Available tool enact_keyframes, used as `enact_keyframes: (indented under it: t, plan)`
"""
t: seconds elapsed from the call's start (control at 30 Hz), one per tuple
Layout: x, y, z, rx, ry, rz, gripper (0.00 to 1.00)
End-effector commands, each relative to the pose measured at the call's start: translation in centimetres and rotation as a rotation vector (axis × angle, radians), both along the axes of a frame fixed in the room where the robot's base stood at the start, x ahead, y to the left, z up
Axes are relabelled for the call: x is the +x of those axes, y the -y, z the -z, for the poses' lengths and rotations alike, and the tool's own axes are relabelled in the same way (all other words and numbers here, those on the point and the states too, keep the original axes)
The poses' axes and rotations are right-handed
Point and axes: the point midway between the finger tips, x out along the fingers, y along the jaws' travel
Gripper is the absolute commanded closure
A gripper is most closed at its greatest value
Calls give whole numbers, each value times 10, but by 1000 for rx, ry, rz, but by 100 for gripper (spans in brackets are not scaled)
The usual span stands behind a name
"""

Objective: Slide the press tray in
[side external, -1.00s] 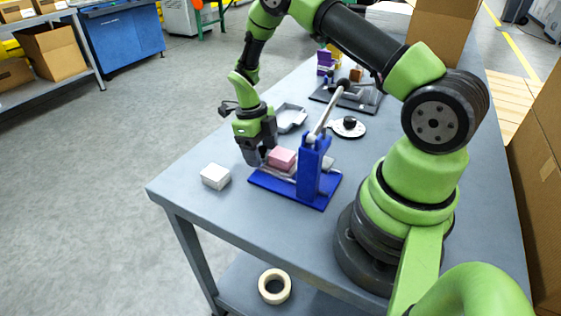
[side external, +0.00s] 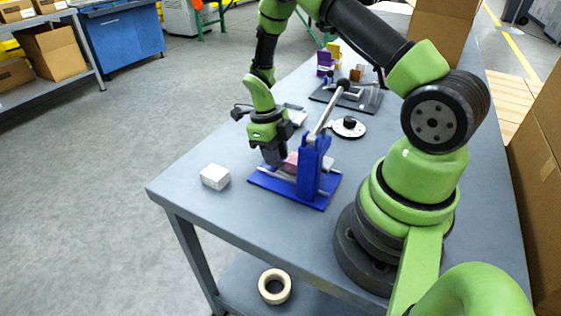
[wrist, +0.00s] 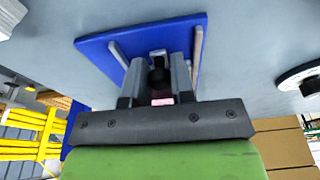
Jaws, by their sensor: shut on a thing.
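The press has a blue base (side external: 265,182), a blue upright post (side external: 309,172) and a raised silver lever (side external: 326,112). A pink block (side external: 291,158) sits at the press, between my gripper and the post, and is partly hidden by both. The press tray under it is mostly hidden. My gripper (side external: 274,162) is low over the left part of the base. In the wrist view its fingers close around a dark round knob (wrist: 157,77), apparently the tray's handle, with light rails (wrist: 197,52) on both sides. A sliver of pink (wrist: 162,99) shows between the fingers.
A white block (side external: 215,176) lies left of the base. A grey open dish (side external: 296,115) is behind my gripper. A black-knobbed disc (side external: 347,127) and a dark fixture (side external: 350,95) stand farther back. The near left table corner is clear.

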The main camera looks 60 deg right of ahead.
Motion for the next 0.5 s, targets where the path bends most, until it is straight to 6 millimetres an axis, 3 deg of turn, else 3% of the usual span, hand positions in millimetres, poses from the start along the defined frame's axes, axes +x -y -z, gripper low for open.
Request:
enact_keyframes:
  t: [0.5]
  plan:
    - [-28, 1, 3, 0, -2, 3, 100]
